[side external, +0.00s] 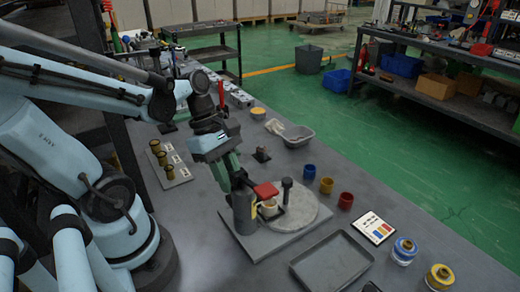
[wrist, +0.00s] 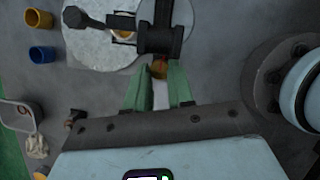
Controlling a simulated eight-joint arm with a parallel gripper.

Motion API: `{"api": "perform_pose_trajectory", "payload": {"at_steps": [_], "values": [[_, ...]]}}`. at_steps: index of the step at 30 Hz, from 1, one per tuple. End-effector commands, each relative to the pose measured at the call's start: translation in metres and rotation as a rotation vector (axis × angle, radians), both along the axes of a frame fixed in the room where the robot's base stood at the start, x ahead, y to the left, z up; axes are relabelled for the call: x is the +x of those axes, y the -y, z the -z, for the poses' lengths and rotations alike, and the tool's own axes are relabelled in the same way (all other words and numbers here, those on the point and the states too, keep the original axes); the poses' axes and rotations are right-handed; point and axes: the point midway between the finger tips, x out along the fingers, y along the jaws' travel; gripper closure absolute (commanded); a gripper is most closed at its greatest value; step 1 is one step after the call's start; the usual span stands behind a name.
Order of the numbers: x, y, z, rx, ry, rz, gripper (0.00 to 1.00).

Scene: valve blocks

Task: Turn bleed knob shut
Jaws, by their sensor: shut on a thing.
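A dark upright valve body (side external: 243,212) stands on a grey base plate (side external: 262,246). A flat red piece (side external: 266,189) juts from its upper part over a pale cup-like part (side external: 269,208). My gripper (side external: 239,180) points down at the top of the valve body, its green fingers close together. In the wrist view the fingers (wrist: 160,72) reach the dark valve body (wrist: 160,40), with a small reddish-orange knob (wrist: 159,68) between them. I take this as the bleed knob. Its turn angle cannot be read, and the fingertips are partly hidden.
A round grey disc (side external: 300,212) with a black post (side external: 287,190) stands beside the valve body. Blue (side external: 310,172), yellow (side external: 327,185) and red cups (side external: 346,200) lie to its right. An empty dark tray (side external: 331,262) sits in front. A colour-striped card (side external: 375,228) lies right.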

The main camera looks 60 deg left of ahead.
Motion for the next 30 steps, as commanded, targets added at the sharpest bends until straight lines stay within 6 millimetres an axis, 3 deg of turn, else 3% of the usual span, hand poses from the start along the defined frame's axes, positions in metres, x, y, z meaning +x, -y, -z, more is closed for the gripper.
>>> {"api": "perform_pose_trajectory", "payload": {"at_steps": [18, 30], "values": [[0.0053, -0.0004, -0.0002, -0.001, -0.003, 0.489, 1.0], [0.0069, 0.0, -0.0001, 0.0, -0.001, 0.678, 1.0]]}}
